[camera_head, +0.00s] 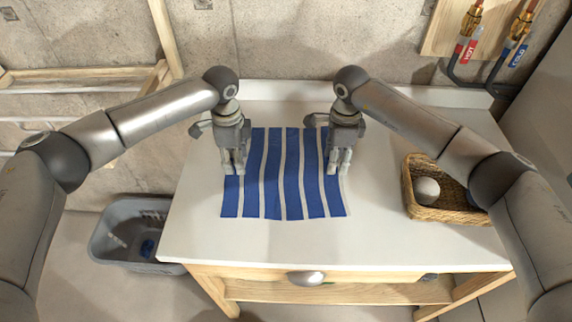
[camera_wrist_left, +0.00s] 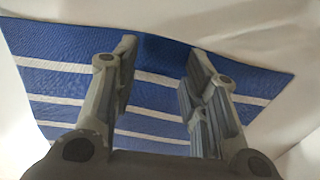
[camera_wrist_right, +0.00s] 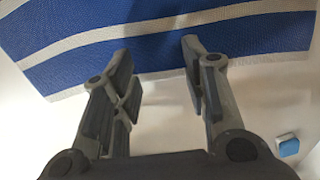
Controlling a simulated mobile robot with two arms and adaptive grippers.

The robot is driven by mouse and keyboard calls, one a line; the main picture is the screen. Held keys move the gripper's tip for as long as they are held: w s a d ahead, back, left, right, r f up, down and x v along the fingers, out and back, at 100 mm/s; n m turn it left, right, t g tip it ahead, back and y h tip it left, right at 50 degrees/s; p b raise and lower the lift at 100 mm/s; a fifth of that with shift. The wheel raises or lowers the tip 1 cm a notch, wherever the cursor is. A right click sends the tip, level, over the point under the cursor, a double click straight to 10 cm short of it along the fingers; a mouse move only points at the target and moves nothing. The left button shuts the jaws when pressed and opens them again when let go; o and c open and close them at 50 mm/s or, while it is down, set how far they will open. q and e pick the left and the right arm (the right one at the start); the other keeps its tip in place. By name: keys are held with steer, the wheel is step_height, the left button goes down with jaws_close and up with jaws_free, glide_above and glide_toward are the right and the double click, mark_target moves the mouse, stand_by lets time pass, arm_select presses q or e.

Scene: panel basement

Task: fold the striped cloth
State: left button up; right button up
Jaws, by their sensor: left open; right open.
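The striped cloth (camera_head: 283,190), blue and white, lies spread flat on the white table, with its stripes running front to back. My left gripper (camera_head: 235,172) is open over the cloth's left part; in the left wrist view its fingers (camera_wrist_left: 158,85) are apart with blue cloth (camera_wrist_left: 158,60) behind them and nothing between them. My right gripper (camera_head: 338,172) is open over the cloth's right edge. In the right wrist view its fingers (camera_wrist_right: 158,75) are apart and empty near the cloth's edge (camera_wrist_right: 160,52). I cannot tell whether either gripper touches the cloth. The grippers hide parts of it.
The white table (camera_head: 380,240) has free room in front of and beside the cloth. A wicker basket (camera_head: 448,213) holding a white ball (camera_head: 426,190) stands at the right. A small blue-and-white block (camera_wrist_right: 287,145) lies near my right gripper. A grey bin (camera_head: 120,262) is on the floor at left.

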steer(key=shift+s, duration=0.1)
arm_select(q)
steer(key=shift+f, duration=0.1)
arm_select(e)
steer(key=shift+f, duration=0.1)
arm_select(q)
steer(key=shift+f, duration=0.15)
arm_select(e)
steer(key=shift+f, duration=0.15)
arm_select(q)
steer(key=shift+c, duration=0.3)
arm_select(e)
steer(key=shift+c, duration=0.3)
arm_select(q)
steer(key=shift+s, duration=0.1)
jaws_close()
arm_select(e)
steer(key=shift+f, duration=0.15)
jaws_close()
steer(key=shift+s, duration=0.1)
